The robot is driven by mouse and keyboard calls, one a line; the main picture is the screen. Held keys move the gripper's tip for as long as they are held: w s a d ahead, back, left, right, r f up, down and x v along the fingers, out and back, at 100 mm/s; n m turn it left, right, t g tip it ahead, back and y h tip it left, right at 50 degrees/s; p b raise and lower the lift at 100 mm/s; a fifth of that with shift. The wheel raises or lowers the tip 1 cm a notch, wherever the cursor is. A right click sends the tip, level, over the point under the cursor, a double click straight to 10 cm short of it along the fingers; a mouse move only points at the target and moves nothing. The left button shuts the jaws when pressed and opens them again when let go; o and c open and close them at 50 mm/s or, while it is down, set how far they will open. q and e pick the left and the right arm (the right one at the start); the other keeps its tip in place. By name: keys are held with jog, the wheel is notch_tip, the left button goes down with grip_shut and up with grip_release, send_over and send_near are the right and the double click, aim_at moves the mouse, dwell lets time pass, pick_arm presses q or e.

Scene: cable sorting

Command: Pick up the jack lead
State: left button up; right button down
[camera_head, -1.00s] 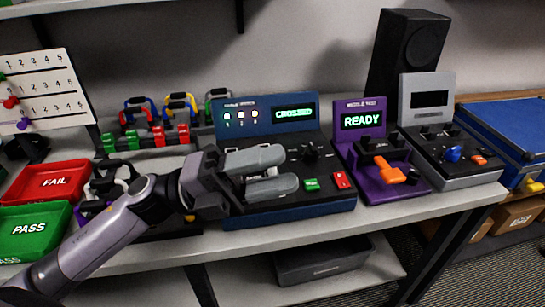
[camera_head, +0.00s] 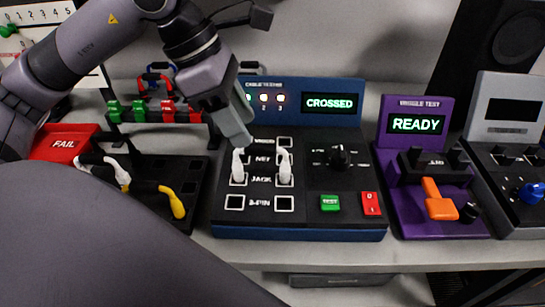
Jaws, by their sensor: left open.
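The blue cable tester (camera_head: 300,228) stands at the middle of the bench, its screen reading CROSSED. Two white plugs stand upright in its JACK row, a left one (camera_head: 238,168) and a right one (camera_head: 285,168); they look like the jack lead's ends. Any cable between them cannot be made out. My left gripper (camera_head: 238,138) is open, reaching down from the upper left. Its fingers overlap in this view, with their tips just above the left plug; I cannot tell whether they touch it. My right gripper is not in view.
A black tray (camera_head: 190,207) left of the tester holds white and yellow plugs (camera_head: 172,202). The red FAIL bin (camera_head: 66,143) is at the left. A purple wiggle tester (camera_head: 412,222) reading READY stands to the right. A rack with green and red clips (camera_head: 140,115) is behind.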

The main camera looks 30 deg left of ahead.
aim_at(256, 145)
pick_arm(q)
jog(key=x, duration=0.3)
jog(key=d+x, duration=0.1)
jog(key=x, duration=0.1)
jog(key=shift+s+d+f, duration=0.1)
jog(key=shift+s+d, duration=0.05)
jog(key=shift+s, duration=0.05)
jog(key=shift+w+d+f, duration=0.1)
jog(key=shift+d+f, duration=0.05)
jog(key=shift+f, duration=0.25)
grip_shut()
